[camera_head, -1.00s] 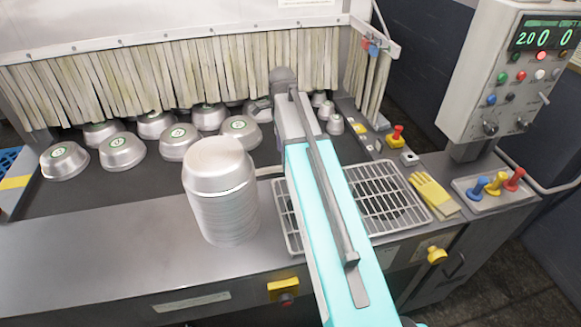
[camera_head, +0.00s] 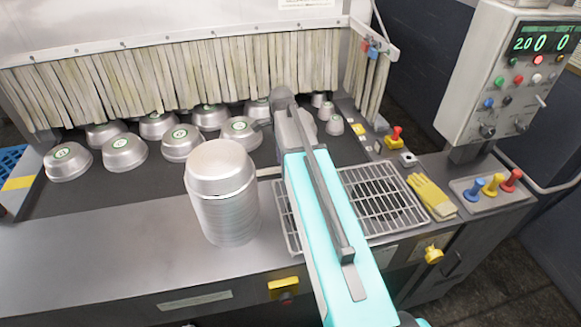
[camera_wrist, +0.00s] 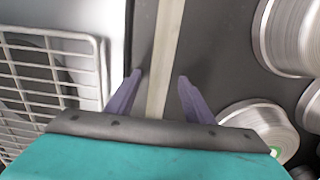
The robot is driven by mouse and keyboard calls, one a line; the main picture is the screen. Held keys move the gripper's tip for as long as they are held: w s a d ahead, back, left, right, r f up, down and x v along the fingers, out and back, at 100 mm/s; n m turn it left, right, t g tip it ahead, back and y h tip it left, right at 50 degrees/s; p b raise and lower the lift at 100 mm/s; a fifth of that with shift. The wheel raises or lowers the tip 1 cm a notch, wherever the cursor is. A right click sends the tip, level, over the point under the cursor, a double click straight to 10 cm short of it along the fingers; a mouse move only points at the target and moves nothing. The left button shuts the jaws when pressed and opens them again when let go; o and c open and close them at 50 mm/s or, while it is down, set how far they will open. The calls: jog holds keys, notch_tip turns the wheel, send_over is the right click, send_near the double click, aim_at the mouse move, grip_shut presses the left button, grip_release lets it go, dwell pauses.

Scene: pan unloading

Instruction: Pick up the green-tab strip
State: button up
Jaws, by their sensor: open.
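A pale, narrow strip (camera_wrist: 166,45) lies along the dark belt in the wrist view and runs down between my gripper's fingers. A short pale piece of it (camera_head: 267,172) shows in the head view, between the pan stack and my arm. I see no green tab on it; its ends are hidden or out of view. My gripper (camera_wrist: 158,82) is open, with a purple finger on each side of the strip and nothing held. I cannot tell how high the fingers are above the belt. In the head view my own arm hides the gripper.
A tall stack of pans (camera_head: 222,195) stands just left of my arm. Several loose pans (camera_head: 125,153) sit on the belt. A metal grid (camera_head: 385,197) lies right of the arm, with yellow gloves (camera_head: 431,195) beyond it. A control box (camera_head: 508,80) stands at right.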

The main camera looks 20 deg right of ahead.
dwell(0.4)
jog(key=c, duration=1.1)
jog(key=shift+r, duration=0.15)
jog(key=shift+c, duration=0.2)
notch_tip(320, 180, up, 18)
jog(key=b, duration=0.4)
dwell(0.3)
